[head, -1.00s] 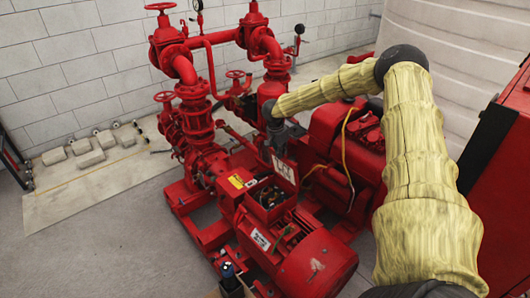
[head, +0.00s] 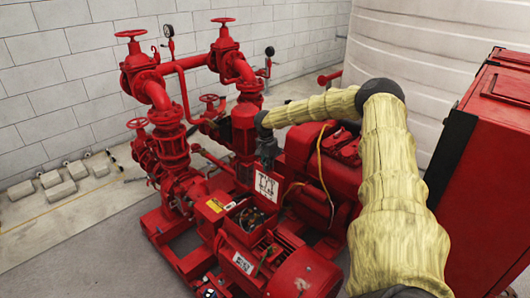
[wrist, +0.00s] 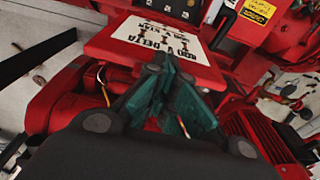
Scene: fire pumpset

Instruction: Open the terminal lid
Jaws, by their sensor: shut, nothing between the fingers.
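The terminal lid (head: 266,187) is a red plate with a white printed label. In the head view it stands raised at the back edge of the terminal box (head: 243,217), whose wiring shows. The lid's labelled face (wrist: 150,35) fills the upper middle of the wrist view. My gripper (wrist: 165,85) has teal fingers, shut and empty, overlapping the lid's edge in that view; I cannot tell whether they touch it. In the head view my gripper (head: 267,148) is a dark shape just behind the lid, its fingertips largely hidden.
The red motor (head: 300,272) is in front of the box, and red pipes with valves (head: 165,125) rise to its left. The red engine (head: 318,165) is close under my arm. A red cabinet (head: 495,170) stands at right.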

